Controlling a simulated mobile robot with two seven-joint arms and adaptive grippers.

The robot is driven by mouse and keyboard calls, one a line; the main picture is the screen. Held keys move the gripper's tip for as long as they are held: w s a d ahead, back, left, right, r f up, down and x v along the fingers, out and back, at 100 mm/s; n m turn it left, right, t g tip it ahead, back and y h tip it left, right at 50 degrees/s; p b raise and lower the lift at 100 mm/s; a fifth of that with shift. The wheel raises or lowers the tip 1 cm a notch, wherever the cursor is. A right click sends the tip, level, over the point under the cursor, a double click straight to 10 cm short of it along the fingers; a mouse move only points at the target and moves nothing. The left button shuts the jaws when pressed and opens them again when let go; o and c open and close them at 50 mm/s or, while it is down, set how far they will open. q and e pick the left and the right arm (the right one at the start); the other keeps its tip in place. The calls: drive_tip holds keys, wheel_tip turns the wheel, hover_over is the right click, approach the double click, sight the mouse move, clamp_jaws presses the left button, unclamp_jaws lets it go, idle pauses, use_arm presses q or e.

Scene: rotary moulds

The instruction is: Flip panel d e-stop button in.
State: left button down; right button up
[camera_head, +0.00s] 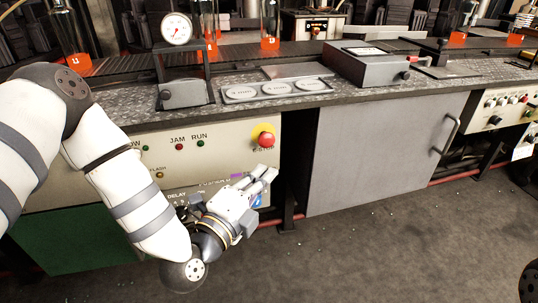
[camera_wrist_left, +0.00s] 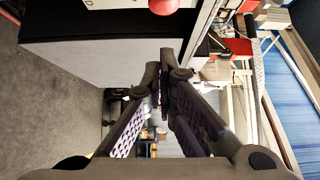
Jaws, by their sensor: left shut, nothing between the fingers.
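The panel (camera_head: 235,160) is a cream control panel on the front of the bench. Its e-stop button (camera_head: 266,140) is a red knob on a yellow disc, labelled E-STOP, near the panel's right end. In the left wrist view the red button (camera_wrist_left: 163,5) shows at the top edge, partly cut off. My left gripper (camera_head: 268,173) is shut and empty. In the head view its fingertips show just below the button. They appear apart from it. In the left wrist view the fingertips (camera_wrist_left: 159,75) are together, below the button. My right gripper is not in view.
A grey cabinet door (camera_head: 380,150) with a handle stands right of the panel. Above is the bench top (camera_head: 225,110) with a dial gauge (camera_head: 176,29) and a grey box (camera_head: 365,65). Another control panel (camera_head: 500,108) is at the far right. The floor in front is clear.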

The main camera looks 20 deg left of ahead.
sight(266, 139)
use_arm(q)
drive_tip(key=w+a, duration=0.1)
drive_tip(key=w, duration=0.6)
drive_tip(key=shift+w+a+b, duration=0.15)
drive_tip(key=shift+w+b, duration=0.2)
drive_tip(key=shift+w, duration=0.05)
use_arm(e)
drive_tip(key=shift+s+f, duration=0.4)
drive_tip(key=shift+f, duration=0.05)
